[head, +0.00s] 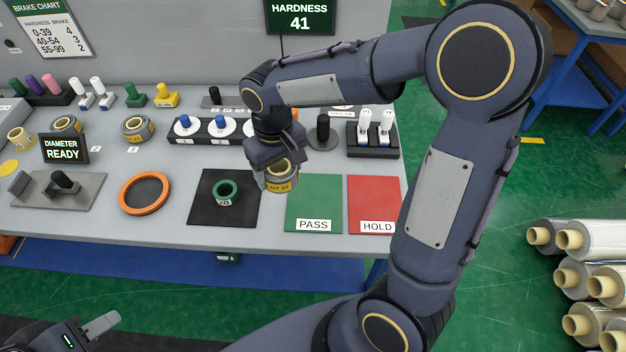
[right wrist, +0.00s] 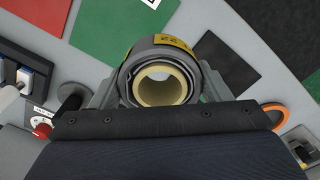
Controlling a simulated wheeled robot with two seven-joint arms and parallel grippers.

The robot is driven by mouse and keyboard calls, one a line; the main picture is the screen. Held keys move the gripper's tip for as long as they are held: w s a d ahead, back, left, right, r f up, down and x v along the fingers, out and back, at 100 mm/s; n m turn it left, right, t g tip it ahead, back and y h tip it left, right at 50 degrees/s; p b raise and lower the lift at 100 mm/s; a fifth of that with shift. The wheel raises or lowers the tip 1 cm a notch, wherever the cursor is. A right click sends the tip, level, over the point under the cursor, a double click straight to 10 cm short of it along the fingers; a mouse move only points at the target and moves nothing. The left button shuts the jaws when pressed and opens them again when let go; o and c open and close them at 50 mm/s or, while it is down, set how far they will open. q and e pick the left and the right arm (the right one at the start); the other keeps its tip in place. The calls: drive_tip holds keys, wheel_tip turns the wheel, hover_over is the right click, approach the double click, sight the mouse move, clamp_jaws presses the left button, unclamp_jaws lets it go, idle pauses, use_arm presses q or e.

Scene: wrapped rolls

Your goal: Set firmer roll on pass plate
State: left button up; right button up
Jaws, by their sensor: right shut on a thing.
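My right gripper (head: 280,162) is shut on a grey wrapped roll (head: 281,181) with a pale core and a yellow label. The roll also shows between the fingers in the right wrist view (right wrist: 134,70). In the head view it overlaps the left edge of the green pass plate (head: 314,198), whose bare surface shows. Whether it touches the table is unclear. Two more grey rolls with yellow labels stand at the back left, one here (head: 67,125) and one here (head: 135,128). My left gripper (head: 103,325) shows at the lower left, away from the table; its jaw opening is unclear.
The red hold plate (head: 375,205) lies right of the pass plate. A green ring (head: 224,193) sits on a black mat (head: 205,212). An orange ring (head: 145,194) lies further left. The hardness display (head: 300,17) reads 41. Pegs and a white-handled rack (head: 372,140) stand behind the plates.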

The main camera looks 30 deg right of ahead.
hover_over(315, 194)
wheel_tip(315, 194, down, 7)
drive_tip(key=shift+a+p, duration=0.1)
drive_tip(key=shift+p, duration=0.35)
drive_tip(key=shift+f, duration=1.75)
drive_tip(key=o, duration=1.1)
drive_tip(key=shift+f, duration=0.15)
drive_tip(key=shift+o, duration=0.2)
wheel_tip(315, 194, up, 11)
drive_tip(key=s+a+r+m+t+y, duration=0.1)
drive_tip(key=s+a+r+t+y, duration=0.1)
drive_tip(key=s, duration=0.6)
drive_tip(key=s+a+r+m+t+y, duration=0.1)
drive_tip(key=s+a+r+m+t, duration=0.1)
drive_tip(key=s, duration=0.7)
wheel_tip(315, 194, up, 3)
drive_tip(key=shift+f+t+y, duration=0.1)
drive_tip(key=shift+t+y, duration=0.3)
drive_tip(key=shift+t, duration=0.4)
